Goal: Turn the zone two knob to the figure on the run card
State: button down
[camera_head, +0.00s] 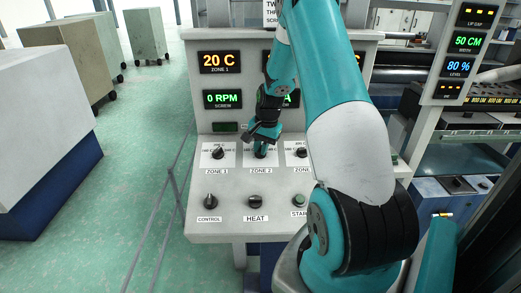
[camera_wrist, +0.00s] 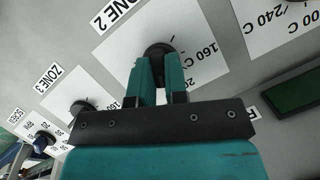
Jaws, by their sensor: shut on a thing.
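The knob's pointer and setting cannot be made out. The run card (camera_head: 270,12) appears to be the white sheet at the top, mostly hidden by my arm; its figure is not readable.
The zone 1 knob (camera_head: 218,152) is left of my gripper, and the zone 3 knob (camera_head: 301,153) is right. Below are the control knob (camera_head: 210,202), heat knob (camera_head: 255,202) and start button (camera_head: 299,199). The zone 1 display (camera_head: 219,62) reads 20 C.

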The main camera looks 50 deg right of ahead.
jog(key=shift+s+d+m+t, duration=0.1)
jog(key=shift+m+t, duration=0.3)
jog(key=shift+m, duration=0.8)
jog(key=c, duration=1.1)
grip_release()
jog(key=b+v, duration=0.3)
jog(key=v, duration=1.4)
jog(key=shift+s+d+r, duration=0.1)
jog(key=shift+s+r, duration=0.1)
